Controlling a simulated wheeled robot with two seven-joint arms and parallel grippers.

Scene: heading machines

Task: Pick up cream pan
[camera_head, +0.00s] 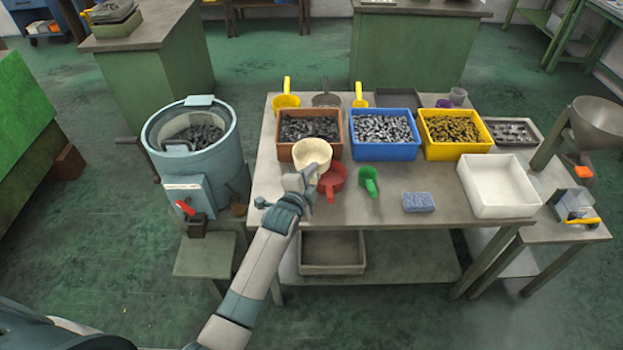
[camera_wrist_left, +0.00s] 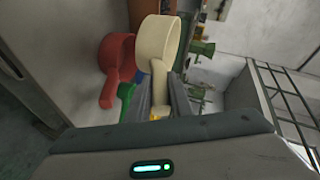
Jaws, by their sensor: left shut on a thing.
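The cream pan (camera_head: 313,153) is at the front of the brown bin in the head view, above the table's left part. Its round cup and handle also show in the left wrist view (camera_wrist_left: 157,45). My left gripper (camera_head: 304,180) is shut on the pan's handle; its fingers (camera_wrist_left: 160,105) lie around the handle in the wrist view. The pan appears raised over the red pan (camera_head: 333,177), which lies just right of it. My right gripper is not in view.
Brown (camera_head: 294,153), blue (camera_head: 383,152) and yellow (camera_head: 455,151) bins of metal parts stand behind. A round drum machine (camera_head: 228,160) stands left of the table (camera_head: 400,180).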

